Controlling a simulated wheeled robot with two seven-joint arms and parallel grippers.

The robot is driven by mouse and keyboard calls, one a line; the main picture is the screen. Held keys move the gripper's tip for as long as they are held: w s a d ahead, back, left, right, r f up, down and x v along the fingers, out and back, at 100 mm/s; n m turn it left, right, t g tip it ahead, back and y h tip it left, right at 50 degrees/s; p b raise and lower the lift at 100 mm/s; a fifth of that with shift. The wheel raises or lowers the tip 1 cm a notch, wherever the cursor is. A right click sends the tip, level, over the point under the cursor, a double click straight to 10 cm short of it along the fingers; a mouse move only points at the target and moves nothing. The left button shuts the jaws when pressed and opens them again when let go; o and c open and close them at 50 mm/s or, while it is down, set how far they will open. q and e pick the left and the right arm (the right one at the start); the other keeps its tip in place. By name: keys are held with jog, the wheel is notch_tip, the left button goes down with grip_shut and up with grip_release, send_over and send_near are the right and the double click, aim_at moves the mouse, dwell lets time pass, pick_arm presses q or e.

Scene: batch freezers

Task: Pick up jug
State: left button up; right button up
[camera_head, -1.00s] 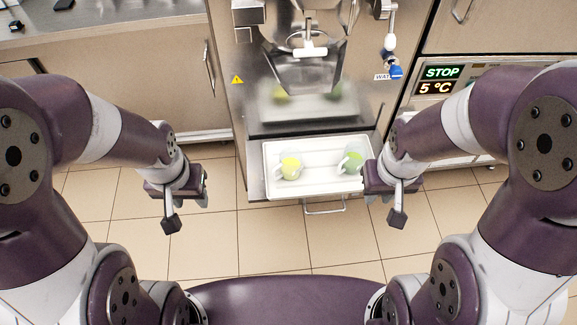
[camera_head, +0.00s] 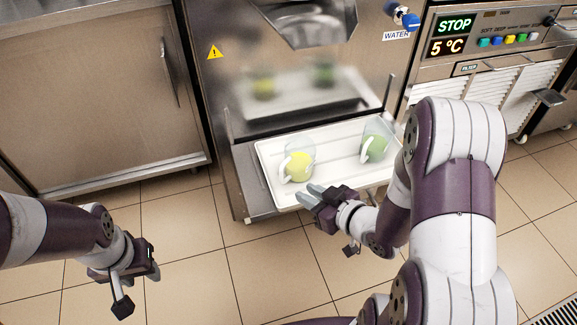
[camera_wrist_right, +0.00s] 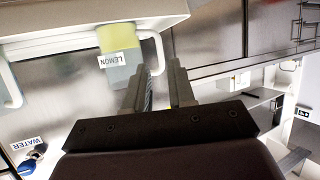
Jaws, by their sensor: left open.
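A clear jug with yellow contents and a white handle (camera_head: 299,163) stands on a white tray (camera_head: 268,157). In the right wrist view this jug (camera_wrist_right: 120,65) appears upside down with a LEMON label. A similar jug with green contents (camera_head: 375,143) stands to its right on the tray. My right gripper (camera_head: 312,190) is at the tray's front edge, just in front of the yellow jug. Its fingers (camera_wrist_right: 158,75) are open, and the jug's handle lies between the fingertips in the picture; contact cannot be told. My left gripper (camera_head: 150,262) is open and empty over the floor at lower left.
The tray sits at the front of a steel freezer (camera_head: 210,110) with an outlet (camera_head: 310,22) above it. A blue-handled WATER tap (camera_head: 405,17) is at upper right. Steel cabinets (camera_head: 90,90) stand to the left. The tiled floor (camera_head: 205,235) in front is clear.

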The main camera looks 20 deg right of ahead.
aim_at(282, 180)
jog(key=b+x, duration=0.4)
jog(key=x, duration=0.6)
jog(key=shift+w+a, duration=0.1)
jog(key=shift+w, duration=0.3)
jog(key=shift+w+r, duration=0.1)
jog(key=shift+w, duration=0.1)
grip_shut()
